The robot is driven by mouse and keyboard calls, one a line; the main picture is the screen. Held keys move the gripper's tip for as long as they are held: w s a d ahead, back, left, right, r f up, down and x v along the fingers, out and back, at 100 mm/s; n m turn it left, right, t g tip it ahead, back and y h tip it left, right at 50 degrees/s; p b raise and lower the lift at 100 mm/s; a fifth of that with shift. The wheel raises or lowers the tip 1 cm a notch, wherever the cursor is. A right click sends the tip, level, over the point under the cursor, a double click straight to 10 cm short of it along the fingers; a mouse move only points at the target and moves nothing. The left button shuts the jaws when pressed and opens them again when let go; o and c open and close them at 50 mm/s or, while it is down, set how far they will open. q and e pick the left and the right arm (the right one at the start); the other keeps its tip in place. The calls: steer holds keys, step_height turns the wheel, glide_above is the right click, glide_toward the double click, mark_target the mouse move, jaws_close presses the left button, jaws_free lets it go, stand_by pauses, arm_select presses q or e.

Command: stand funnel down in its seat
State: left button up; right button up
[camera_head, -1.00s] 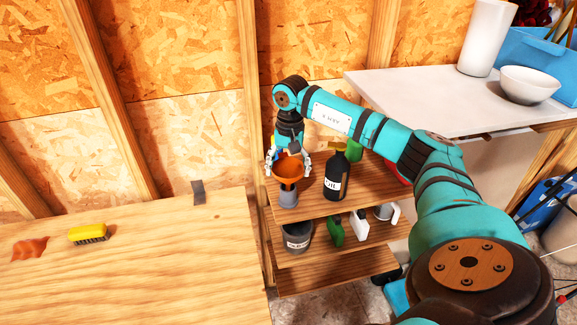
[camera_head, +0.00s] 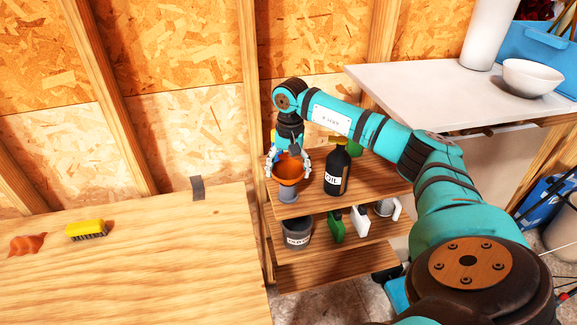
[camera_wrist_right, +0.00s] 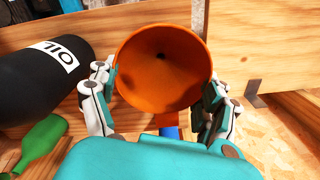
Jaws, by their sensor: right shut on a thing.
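The orange funnel (camera_head: 289,172) is wide end up above the top shelf. My right gripper (camera_head: 288,163) is shut on it, with one finger on each side of its bowl. In the wrist view the funnel (camera_wrist_right: 160,62) shows its open mouth and dark centre hole between the fingers of my right gripper (camera_wrist_right: 158,98). A grey round seat (camera_head: 287,196) stands on the shelf directly under the funnel. The bowl hides the spout, so I cannot tell how far it is in the seat. My left gripper is not in view.
A black oil bottle (camera_head: 337,172) stands close right of the funnel. A lower shelf holds a grey bucket (camera_head: 297,233), a green bottle (camera_head: 336,227) and a white bottle (camera_head: 359,221).

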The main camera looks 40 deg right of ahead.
steer(key=o, duration=0.9)
steer(key=shift+o, duration=0.2)
step_height(320, 180, up, 12)
steer(key=shift+s, duration=0.15)
steer(key=shift+f, duration=0.1)
